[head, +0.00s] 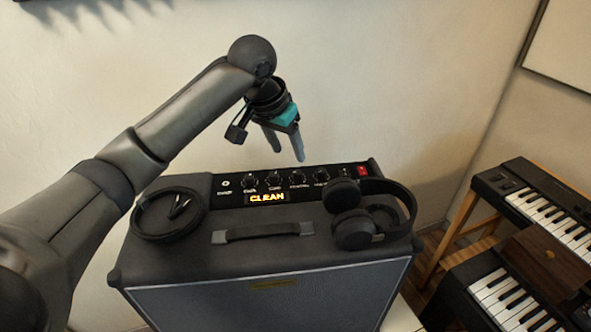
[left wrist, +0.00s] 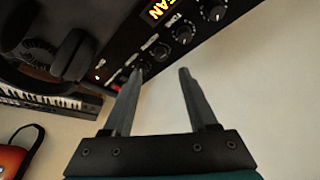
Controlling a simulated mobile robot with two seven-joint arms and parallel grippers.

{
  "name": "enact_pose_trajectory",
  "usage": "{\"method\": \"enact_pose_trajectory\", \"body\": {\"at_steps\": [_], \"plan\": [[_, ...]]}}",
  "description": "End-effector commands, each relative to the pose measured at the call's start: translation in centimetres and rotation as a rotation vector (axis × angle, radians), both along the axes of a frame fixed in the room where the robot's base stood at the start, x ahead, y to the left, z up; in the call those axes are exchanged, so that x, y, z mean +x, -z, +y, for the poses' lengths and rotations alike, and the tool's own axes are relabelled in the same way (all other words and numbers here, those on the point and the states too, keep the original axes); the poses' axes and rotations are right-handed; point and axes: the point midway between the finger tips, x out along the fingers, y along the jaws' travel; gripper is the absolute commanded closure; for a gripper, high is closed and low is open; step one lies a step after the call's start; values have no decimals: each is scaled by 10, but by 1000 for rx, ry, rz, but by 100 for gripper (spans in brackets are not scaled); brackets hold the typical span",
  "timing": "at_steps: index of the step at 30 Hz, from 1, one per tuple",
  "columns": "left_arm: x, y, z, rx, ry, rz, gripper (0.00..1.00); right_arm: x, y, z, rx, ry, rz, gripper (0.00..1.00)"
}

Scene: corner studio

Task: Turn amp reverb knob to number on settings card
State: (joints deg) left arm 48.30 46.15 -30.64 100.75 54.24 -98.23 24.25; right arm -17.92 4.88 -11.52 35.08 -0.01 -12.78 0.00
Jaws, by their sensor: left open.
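The black amp (head: 270,255) stands by the wall with a row of several knobs (head: 297,178) along its rear top panel. The labels are too small to read surely, so I cannot tell which knob is the reverb. A lit display (head: 268,197) reads CLEAN. My left gripper (head: 288,154) is open and empty, pointing down just behind and above the panel. In the left wrist view its fingers (left wrist: 162,73) are spread, the left fingertip appearing near the knob at the row's end (left wrist: 141,68); contact cannot be told. I see no settings card. My right gripper is out of view.
Headphones (head: 365,222) lie on the amp's right side, close to the panel and red switch (head: 362,171). A coiled black cable (head: 168,214) lies on the left, and a handle (head: 262,231) is between. Keyboards (head: 545,205) stand at right. The wall is close behind.

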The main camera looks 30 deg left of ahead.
Motion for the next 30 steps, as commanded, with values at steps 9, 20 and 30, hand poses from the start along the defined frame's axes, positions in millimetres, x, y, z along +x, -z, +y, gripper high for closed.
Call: {"method": "enact_pose_trajectory", "body": {"at_steps": [9, 20, 30], "plan": [[23, 60, -3, 0, 0, 2, 41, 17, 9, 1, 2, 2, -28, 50], [33, 80, -3, 1, 1, -1, 41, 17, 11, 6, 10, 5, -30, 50], [33, 79, -3, 0, 1, -1, 59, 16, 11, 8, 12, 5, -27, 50]]}}
